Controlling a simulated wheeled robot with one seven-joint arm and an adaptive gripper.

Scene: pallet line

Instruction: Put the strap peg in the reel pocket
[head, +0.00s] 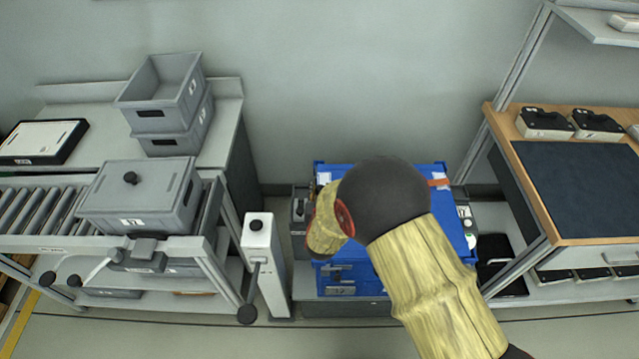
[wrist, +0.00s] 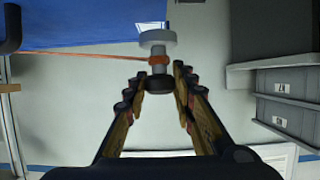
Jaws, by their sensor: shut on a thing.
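The strap peg (wrist: 157,42) shows in the wrist view with a pale grey round head, a grey shank and a dark lower end. An orange strap (wrist: 95,56) is looped around its shank and runs left, taut, along the blue crate's edge. My gripper (wrist: 160,77) is shut on the peg, its fingers on either side of the dark lower end. In the head view my arm hides the gripper and the peg. The blue crate (head: 335,176) stands on a low shelf behind my arm. I cannot make out the reel pocket in either view.
A white post with a lever (head: 259,262) stands left of the blue crate. A roller conveyor (head: 50,212) carries a lidded grey bin (head: 140,195) at left. A workbench with a dark mat (head: 585,190) is at right. The wall behind is bare.

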